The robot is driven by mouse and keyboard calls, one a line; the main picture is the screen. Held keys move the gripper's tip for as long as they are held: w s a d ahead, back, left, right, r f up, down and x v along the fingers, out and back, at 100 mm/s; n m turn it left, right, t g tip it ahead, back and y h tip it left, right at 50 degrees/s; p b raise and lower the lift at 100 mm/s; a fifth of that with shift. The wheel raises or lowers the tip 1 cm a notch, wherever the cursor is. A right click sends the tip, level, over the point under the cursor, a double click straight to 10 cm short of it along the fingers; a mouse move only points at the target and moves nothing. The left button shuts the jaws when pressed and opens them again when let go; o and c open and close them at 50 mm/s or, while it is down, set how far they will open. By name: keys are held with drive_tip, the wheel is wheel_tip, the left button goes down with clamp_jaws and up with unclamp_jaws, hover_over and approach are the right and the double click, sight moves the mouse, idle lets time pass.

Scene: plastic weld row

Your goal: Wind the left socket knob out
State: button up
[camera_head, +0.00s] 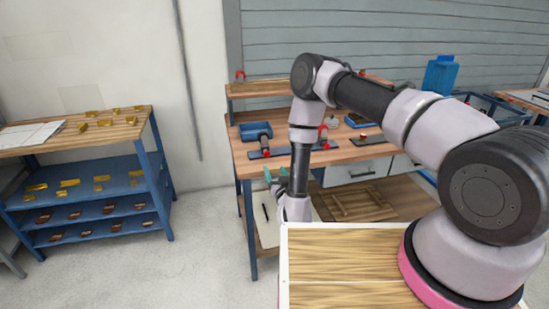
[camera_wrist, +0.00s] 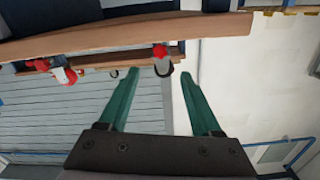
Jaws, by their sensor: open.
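My gripper (camera_head: 275,176) hangs low at the front left of the workbench in the head view. Its two green fingers stand apart and empty in the wrist view (camera_wrist: 160,76). A red star-shaped knob (camera_wrist: 160,51) shows past the fingertips, roughly in line with the gap, with a dark rounded part by it; it is apart from the fingers. A dark tool with a red end (camera_head: 267,153) lies on a dark plate at the bench's left. A red knob (camera_head: 240,75) sits on the upper shelf's left end. I cannot tell which is the left socket knob.
A blue rack with yellow parts (camera_head: 140,182) stands left. Floor between them is clear.

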sight(267, 154)
drive_tip(key=x, duration=1)
clamp_jaws()
drive_tip(key=shift+n, duration=0.3)
